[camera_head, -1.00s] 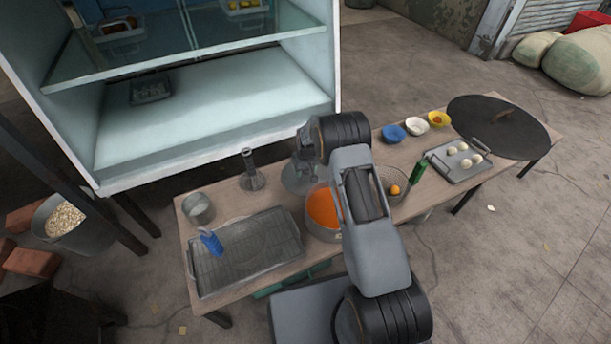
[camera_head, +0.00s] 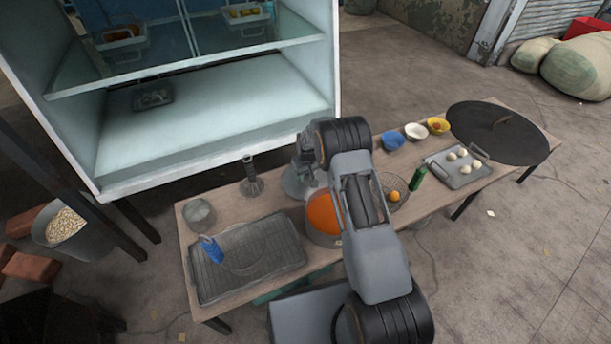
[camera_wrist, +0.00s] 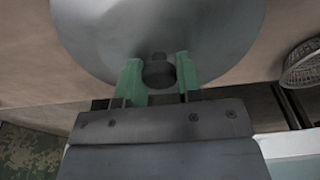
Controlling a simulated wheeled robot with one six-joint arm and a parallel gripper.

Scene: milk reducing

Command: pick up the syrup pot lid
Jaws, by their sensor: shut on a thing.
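The syrup pot lid is a round grey metal disc with a dark knob. In the wrist view the lid (camera_wrist: 205,30) fills the top middle, and the green fingers of my gripper (camera_wrist: 158,78) are shut on its knob, one on each side. In the head view the lid (camera_head: 293,184) shows left of my arm, under my gripper (camera_head: 304,160), partly hidden. I cannot tell whether it touches the table. The syrup pot (camera_head: 318,232), open with orange syrup inside, stands just below and right of the lid, partly hidden by my arm.
The wooden table (camera_head: 440,207) also holds a wire-rack tray (camera_head: 272,262) with a blue item, a metal cup (camera_head: 199,211), a masher-like tool (camera_head: 251,178), a wire basket (camera_head: 398,183), a green bottle (camera_head: 417,177), bowls and a large black lid (camera_head: 520,143). A glass cabinet (camera_head: 210,115) stands behind.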

